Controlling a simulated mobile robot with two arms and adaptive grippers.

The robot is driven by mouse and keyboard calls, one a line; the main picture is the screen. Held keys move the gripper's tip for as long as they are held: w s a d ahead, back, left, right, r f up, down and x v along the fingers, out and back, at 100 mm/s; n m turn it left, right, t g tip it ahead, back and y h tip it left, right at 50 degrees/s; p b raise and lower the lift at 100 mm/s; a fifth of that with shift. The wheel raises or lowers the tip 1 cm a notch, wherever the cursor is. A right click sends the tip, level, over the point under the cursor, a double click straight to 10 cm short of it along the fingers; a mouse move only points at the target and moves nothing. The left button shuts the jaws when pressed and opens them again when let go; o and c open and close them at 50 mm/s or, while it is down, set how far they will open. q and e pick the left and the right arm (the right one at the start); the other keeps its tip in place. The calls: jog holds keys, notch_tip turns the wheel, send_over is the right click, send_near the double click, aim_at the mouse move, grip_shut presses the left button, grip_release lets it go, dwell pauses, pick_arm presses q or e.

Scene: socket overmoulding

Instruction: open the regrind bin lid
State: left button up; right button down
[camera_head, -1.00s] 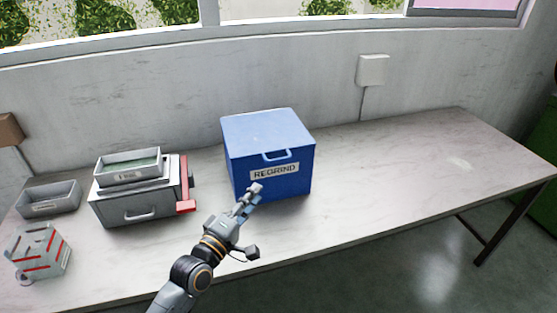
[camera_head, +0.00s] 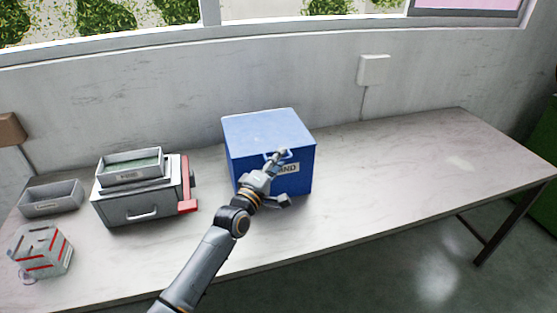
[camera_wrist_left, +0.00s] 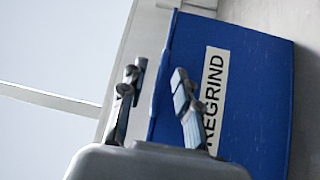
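The blue regrind bin (camera_head: 303,180) stands on the table with its lid (camera_head: 262,128) closed. The handle at the lid's front edge is partly covered by my left gripper (camera_head: 279,157), whose fingertips are right at it in the head view. In the left wrist view my left gripper (camera_wrist_left: 156,86) is open, with a clear gap between its fingers. One finger is over the bin's blue front (camera_wrist_left: 262,90), beside the REGRIND label (camera_wrist_left: 213,92); the other is past the bin's edge. I cannot tell whether the fingers touch the handle. My right gripper is not in view.
Left of the bin is a grey machine (camera_head: 135,205) with a red part and a tray (camera_head: 130,165) on top. A grey tray (camera_head: 50,198) and a red-striped block (camera_head: 42,252) are farther left. The table (camera_head: 400,180) is clear to the right.

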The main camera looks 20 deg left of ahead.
pick_arm(q)
grip_shut()
dwell(0.3)
